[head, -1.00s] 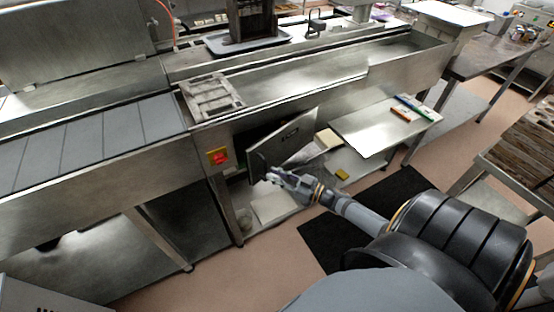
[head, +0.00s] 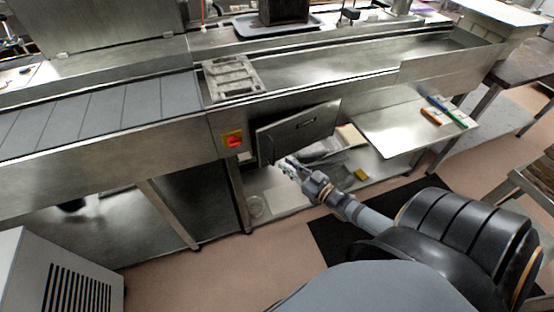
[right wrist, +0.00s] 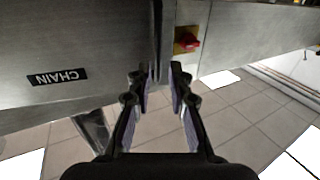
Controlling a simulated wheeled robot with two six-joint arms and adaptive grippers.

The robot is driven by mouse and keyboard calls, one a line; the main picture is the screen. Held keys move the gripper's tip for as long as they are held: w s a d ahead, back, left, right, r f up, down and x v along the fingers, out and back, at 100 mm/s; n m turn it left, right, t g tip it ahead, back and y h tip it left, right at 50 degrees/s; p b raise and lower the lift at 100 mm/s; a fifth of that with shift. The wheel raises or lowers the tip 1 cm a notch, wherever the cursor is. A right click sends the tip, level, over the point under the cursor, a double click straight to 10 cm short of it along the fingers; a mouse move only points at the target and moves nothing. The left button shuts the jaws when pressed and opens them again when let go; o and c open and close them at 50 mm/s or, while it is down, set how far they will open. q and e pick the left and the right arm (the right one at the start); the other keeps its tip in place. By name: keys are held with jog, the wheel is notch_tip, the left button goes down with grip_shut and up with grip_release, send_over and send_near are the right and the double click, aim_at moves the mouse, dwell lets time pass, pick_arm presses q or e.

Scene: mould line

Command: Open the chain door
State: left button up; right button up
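The chain door (head: 297,130) is a grey metal panel hanging under the front of the line, ajar. Its left edge stands out slightly from the frame. In the right wrist view the door (right wrist: 70,50) carries a black "CHAIN" label, and a dark vertical strip at its edge lies just beyond my fingertips. My right gripper (right wrist: 160,75) is open, with a clear gap between its fingers. In the head view the right gripper (head: 289,163) is in front of the door's lower left part. I cannot tell whether it touches the door. My left gripper is out of view.
A red switch on a yellow plate (head: 232,140) sits left of the door. A low shelf (head: 405,132) with coloured items is to the right. A grey vented cabinet (head: 65,275) stands at lower left. A dark mat (head: 335,240) lies on the floor.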

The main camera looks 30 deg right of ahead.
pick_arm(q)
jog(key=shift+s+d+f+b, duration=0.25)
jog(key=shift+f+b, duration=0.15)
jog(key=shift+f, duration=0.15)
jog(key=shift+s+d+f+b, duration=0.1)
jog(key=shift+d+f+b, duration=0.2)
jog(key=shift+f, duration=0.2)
pick_arm(e)
jog(key=x, duration=0.5)
jog(key=shift+w, duration=0.15)
jog(key=shift+d, duration=0.15)
grip_shut()
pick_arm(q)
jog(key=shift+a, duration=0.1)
